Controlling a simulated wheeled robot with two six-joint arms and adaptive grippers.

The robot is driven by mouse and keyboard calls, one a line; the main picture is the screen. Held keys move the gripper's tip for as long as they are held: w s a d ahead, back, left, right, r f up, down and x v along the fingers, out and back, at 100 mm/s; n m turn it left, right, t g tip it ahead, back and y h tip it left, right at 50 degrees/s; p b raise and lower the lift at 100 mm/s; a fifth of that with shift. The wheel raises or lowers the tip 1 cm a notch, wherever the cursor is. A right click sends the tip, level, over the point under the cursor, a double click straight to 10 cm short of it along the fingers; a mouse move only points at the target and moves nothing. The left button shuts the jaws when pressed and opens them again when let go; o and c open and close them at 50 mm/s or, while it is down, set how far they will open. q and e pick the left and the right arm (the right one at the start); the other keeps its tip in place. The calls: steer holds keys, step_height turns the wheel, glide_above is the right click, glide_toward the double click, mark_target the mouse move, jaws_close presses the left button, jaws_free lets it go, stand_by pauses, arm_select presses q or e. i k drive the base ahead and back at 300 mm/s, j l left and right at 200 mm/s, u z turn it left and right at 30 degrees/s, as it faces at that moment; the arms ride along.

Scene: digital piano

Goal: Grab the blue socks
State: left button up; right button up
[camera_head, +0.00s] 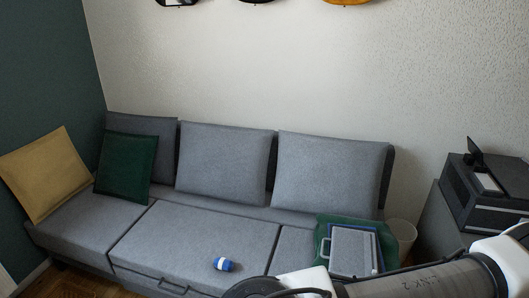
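The blue socks (224,264) show as a small blue and white bundle lying on the front part of the grey sofa seat (190,244), near its front edge. Nothing touches the bundle. Part of my arm reaches in from the lower right and covers the bottom right of the view. Its gripper is not visible. My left gripper is not in view either.
A yellow cushion (45,174) and a green cushion (126,167) lean at the sofa's left end. A grey case-like item (354,251) lies on green cloth at the right. A white bin (403,234) and a dark cabinet (437,222) stand beyond. The middle seat is mostly clear.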

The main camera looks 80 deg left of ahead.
mark_target(222, 263)
steer(key=u, duration=3.15)
steer(key=i+j, duration=0.15)
steer(key=j, duration=0.2)
steer(key=i+j+z, duration=0.1)
steer(key=j, duration=0.25)
steer(key=i+j, duration=0.2)
steer(key=j, duration=0.2)
steer(key=i+j+z, duration=0.1)
steer(key=j, duration=0.25)
steer(key=i+j, duration=0.15)
steer(key=j, duration=0.25)
steer(key=i+j+z, duration=0.1)
steer(key=j, duration=0.3)
steer(key=i+j, duration=0.15)
steer(key=j, duration=0.2)
steer(key=z, duration=0.05)
